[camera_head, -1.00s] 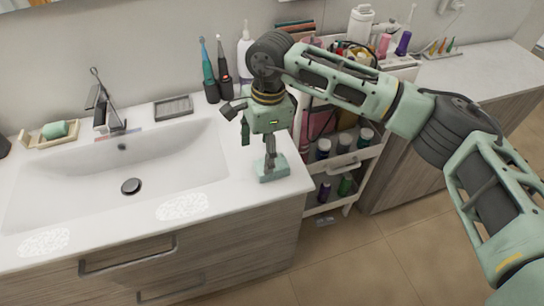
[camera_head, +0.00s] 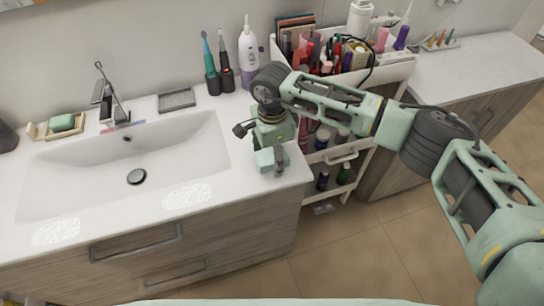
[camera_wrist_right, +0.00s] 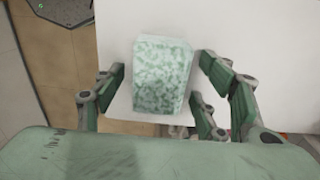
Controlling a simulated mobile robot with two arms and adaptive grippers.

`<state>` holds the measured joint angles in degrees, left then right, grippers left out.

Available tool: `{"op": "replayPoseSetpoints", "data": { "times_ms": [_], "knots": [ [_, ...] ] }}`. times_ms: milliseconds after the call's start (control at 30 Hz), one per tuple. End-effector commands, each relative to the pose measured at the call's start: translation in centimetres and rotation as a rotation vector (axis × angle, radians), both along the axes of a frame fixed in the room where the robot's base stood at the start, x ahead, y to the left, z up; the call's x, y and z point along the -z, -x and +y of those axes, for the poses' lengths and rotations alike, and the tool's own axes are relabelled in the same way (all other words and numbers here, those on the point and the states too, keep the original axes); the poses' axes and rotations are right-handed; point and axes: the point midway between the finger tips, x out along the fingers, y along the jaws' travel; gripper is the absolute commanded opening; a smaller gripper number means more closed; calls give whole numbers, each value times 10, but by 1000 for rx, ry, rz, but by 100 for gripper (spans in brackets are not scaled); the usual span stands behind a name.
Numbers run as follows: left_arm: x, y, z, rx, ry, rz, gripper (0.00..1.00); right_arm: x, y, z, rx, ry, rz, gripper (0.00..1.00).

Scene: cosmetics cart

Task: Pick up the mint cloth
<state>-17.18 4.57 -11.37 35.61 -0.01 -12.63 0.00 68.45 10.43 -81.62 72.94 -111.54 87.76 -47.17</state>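The mint cloth (camera_head: 265,161) is a small folded block on the white counter, at the front right corner beside the sink. In the right wrist view the mint cloth (camera_wrist_right: 163,72) is speckled pale green and fills the middle of the picture. My right gripper (camera_head: 273,160) points down over it. In the wrist view the fingers of the right gripper (camera_wrist_right: 165,98) are spread on both sides of the cloth, with gaps visible, so it is open. Part of the cloth is hidden by the gripper in the head view. My left gripper is not in view.
The sink basin (camera_head: 75,180) is left of the cloth. Toothbrushes (camera_head: 208,65) and a white bottle (camera_head: 248,50) stand behind. The cart (camera_head: 395,68), full of cosmetics, is close on the right. A soap dish (camera_head: 40,130) holds green soap (camera_head: 62,122). Two white patches lie along the counter's front.

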Motion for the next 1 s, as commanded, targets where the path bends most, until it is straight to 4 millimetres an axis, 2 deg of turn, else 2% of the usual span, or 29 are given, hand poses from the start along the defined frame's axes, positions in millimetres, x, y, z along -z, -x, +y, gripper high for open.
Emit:
{"op": "replayPoseSetpoints", "data": {
  "times_ms": [67, 567, 833, 1000],
  "knots": [
    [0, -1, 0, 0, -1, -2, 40, 0, 0, 0, 0, 0, 0, 59],
    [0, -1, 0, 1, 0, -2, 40, -1, 0, 0, 1, -1, 0, 16],
    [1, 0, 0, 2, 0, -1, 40, -2, 0, 0, 1, -1, -1, 16],
    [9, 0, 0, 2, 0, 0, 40, -12, -1, 0, 1, -2, -2, 16]
  ]
}}
